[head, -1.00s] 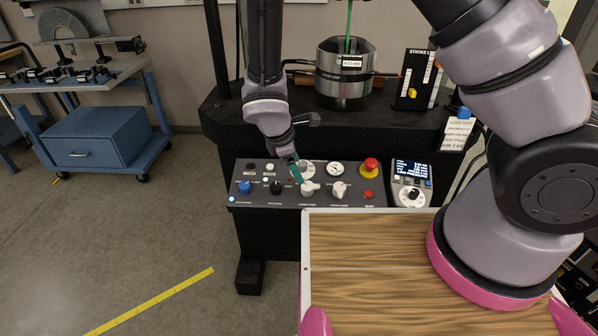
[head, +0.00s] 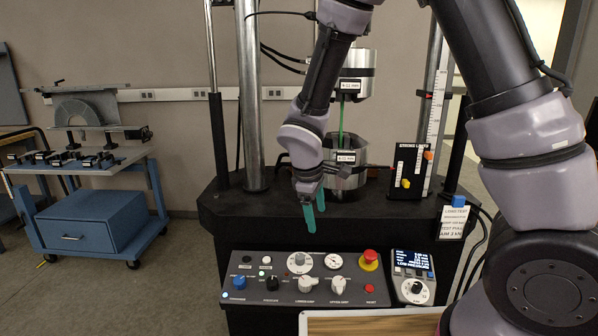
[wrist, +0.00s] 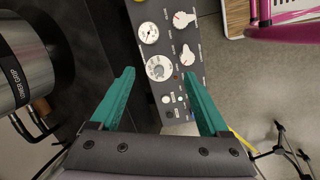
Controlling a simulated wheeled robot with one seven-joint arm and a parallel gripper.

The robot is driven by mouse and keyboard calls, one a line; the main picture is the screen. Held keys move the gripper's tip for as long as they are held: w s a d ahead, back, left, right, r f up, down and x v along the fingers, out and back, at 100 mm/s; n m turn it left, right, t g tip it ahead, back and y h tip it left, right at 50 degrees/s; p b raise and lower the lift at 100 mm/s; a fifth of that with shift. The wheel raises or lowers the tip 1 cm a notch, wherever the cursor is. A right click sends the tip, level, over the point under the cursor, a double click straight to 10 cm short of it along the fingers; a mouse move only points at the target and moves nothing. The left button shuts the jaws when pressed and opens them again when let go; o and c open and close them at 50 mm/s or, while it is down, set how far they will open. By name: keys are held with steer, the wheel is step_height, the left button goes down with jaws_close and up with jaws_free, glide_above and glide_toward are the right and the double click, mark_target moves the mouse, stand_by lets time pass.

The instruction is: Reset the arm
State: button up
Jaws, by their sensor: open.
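My gripper (head: 314,213) has teal fingers and hangs in the air above the back of the control panel, in front of the testing machine. It is open and empty. In the wrist view my gripper (wrist: 160,90) shows two spread fingers with the control panel (wrist: 165,55) between and beyond them. In the head view the control panel (head: 250,291) has white knobs, a blue knob, black knobs and a red emergency button (head: 370,258). My arm reaches in from the right.
The machine's lower grip (head: 345,178) and upper grip (head: 352,75) hold a green rod (head: 340,125) between them, just behind my gripper. A steel column (head: 250,110) stands to the left. A handheld display box (head: 414,276) sits right of the panel. A blue cart (head: 85,225) stands far left.

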steer(key=s+d+r+m+y, duration=0.1)
steer(key=d+r+m, duration=0.45)
steer(key=r, duration=0.35)
steer(key=s+d+r+m+y, duration=0.1)
steer(key=d+r+m, duration=0.3)
steer(key=d+r, duration=0.35)
steer(key=s+d+r+m+t+y, duration=0.1)
steer(key=s+d+r+m+t, duration=0.1)
steer(key=s+d+r+m, duration=0.1)
steer(key=s+d+r+m+t, duration=0.2)
steer(key=s+d+r+m, duration=0.2)
steer(key=s+r, duration=0.3)
step_height(320, 180, up, 2)
steer(key=shift+s+d+r+m+y, duration=0.1)
steer(key=shift+s+d+m+y, duration=0.1)
steer(key=shift+m+y, duration=0.3)
